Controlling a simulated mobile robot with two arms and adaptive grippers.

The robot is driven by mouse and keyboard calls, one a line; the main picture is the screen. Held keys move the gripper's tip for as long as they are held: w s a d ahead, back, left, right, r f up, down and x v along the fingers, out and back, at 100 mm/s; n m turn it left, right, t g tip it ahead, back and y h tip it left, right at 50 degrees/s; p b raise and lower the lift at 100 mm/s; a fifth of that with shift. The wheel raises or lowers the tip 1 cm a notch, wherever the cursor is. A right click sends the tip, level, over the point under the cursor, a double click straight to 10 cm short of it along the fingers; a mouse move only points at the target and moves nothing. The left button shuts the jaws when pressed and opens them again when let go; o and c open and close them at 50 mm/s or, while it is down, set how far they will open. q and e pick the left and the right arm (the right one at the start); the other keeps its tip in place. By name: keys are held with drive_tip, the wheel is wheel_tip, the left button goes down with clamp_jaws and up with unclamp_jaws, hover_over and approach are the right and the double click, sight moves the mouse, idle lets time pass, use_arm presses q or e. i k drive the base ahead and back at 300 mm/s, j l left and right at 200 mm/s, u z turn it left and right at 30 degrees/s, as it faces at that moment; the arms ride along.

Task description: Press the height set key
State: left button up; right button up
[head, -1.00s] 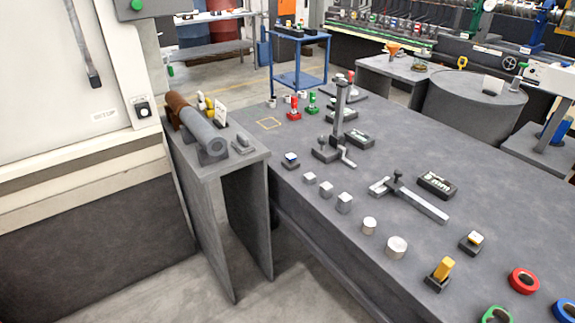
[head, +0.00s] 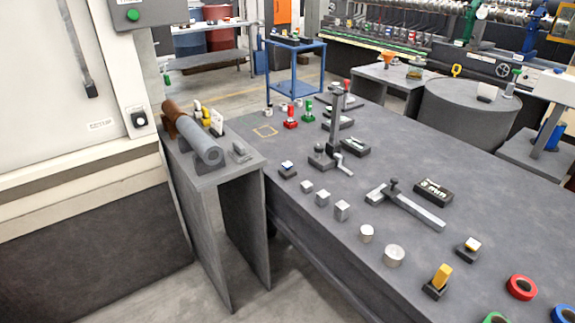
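No key reads clearly as the height set key; its label is too small to tell. A small dark block with a blue-and-white top (head: 288,169) sits at the grey bench's left edge, in front of the height gauge (head: 335,125). A similar block with a yellow-and-white top (head: 468,248) sits farther right, near the calliper-like tool (head: 405,206). A dark display (head: 356,146) lies beside the gauge, its reading unclear. Another display (head: 433,191) appears to read 8 mm. Neither of my grippers shows in the head view.
Small metal blocks (head: 342,210) and cylinders (head: 394,255) line the near bench edge (head: 320,258). A yellow piece in a dark holder (head: 438,281) and coloured rings (head: 521,287) stand at right. A side stand (head: 205,183) carries a grey cylinder. Floor shows between the machine and bench.

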sight(288, 165)
drive_tip(key=i+j+z, duration=0.15)
drive_tip(key=i+j, duration=0.2)
drive_tip(key=i+j+z, duration=0.1)
drive_tip(key=i+j, duration=0.25)
drive_tip(key=i+j+z, duration=0.15)
drive_tip(key=i+j, duration=0.2)
drive_tip(key=i+j+z, duration=0.15)
drive_tip(key=i+j, duration=0.15)
drive_tip(key=j, duration=0.2)
drive_tip(key=i+j+z, duration=0.1)
drive_tip(key=i+j, duration=0.15)
drive_tip(key=j, duration=0.2)
